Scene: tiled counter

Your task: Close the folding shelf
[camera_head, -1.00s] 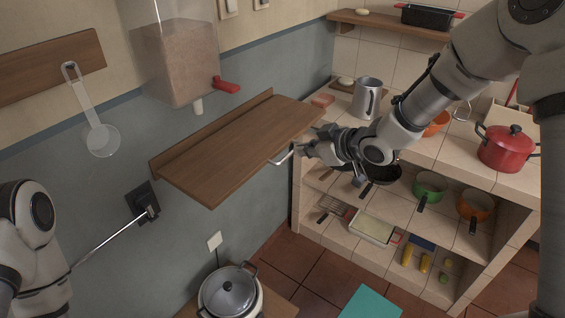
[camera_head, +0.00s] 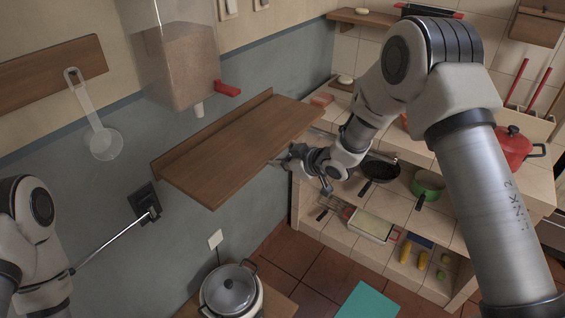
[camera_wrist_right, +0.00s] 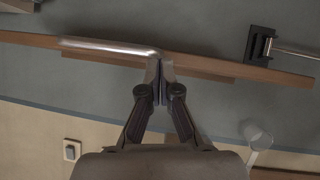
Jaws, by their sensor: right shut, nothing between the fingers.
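The folding shelf (camera_head: 235,150) is a brown wooden board standing out from the blue-grey wall, roughly level, with a raised back strip. In the right wrist view its edge (camera_wrist_right: 225,67) and the silver bar handle (camera_wrist_right: 105,46) show.
A dispenser (camera_head: 185,65) with a red lever hangs above the shelf, and a ladle (camera_head: 102,142) to its left. A black wall bracket (camera_head: 143,200) with a metal rod is lower left. A pot (camera_head: 230,288) stands below. The tiled counter (camera_head: 325,222) is at right.

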